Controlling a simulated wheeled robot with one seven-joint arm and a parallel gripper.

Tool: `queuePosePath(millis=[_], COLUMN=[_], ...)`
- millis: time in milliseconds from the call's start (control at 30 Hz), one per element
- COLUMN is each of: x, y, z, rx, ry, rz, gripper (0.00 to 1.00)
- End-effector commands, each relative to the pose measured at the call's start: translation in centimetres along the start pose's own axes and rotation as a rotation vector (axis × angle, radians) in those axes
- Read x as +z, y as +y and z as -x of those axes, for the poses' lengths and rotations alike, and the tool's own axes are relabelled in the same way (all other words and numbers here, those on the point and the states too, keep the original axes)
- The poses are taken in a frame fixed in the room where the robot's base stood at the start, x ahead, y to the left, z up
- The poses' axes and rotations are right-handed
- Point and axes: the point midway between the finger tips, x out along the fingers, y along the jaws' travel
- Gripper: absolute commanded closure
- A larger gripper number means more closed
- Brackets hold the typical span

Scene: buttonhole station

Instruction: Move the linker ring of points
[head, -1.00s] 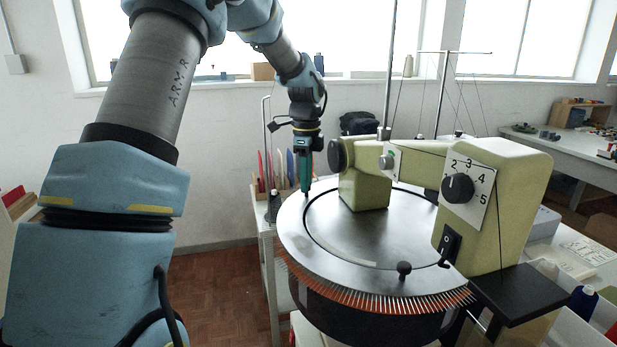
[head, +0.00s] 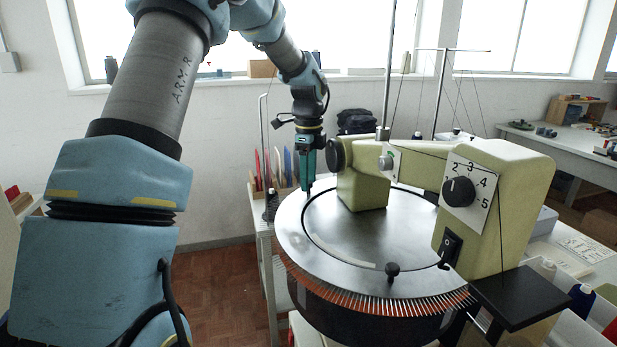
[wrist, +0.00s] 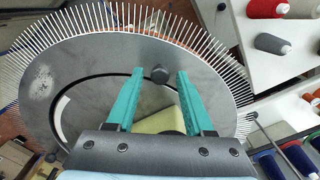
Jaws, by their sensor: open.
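The linker ring of points (head: 290,240) is a wide grey metal ring with a fringe of thin points, orange-red along its front edge in the head view. It also shows in the wrist view (wrist: 90,60), points fanning along the top. A black knob (head: 392,270) stands on the ring's front part. My gripper (head: 308,194) hangs down over the ring's far left part. In the wrist view its two green fingers are open, and a dark knob (wrist: 160,74) appears between their tips. I cannot tell whether the fingers touch it.
The green machine body (head: 500,190) with a numbered dial (head: 458,191) rises at the right, its head post (head: 363,188) inside the ring. A cart with folders (head: 275,175) stands at the left. Thread cones (head: 583,297) stand at the right. Open floor lies at the front left.

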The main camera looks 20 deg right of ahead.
Motion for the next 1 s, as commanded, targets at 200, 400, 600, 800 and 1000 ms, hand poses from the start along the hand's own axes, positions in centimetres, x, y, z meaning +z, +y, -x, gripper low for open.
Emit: queuePosePath(millis=[200,400,600,800,1000], x=[0.0,0.0,0.1,0.0,0.0], y=[0.0,0.0,-0.1,-0.1,0.0], z=[0.0,0.8,4.2,8.0,10.3], rx=[0.001,-0.001,-0.005,-0.004,-0.001], ry=[0.000,0.000,-0.002,0.000,0.000], rz=[0.001,0.001,0.002,0.001,0.000], gripper=[0.41,0.41,0.41,0.41,0.41])
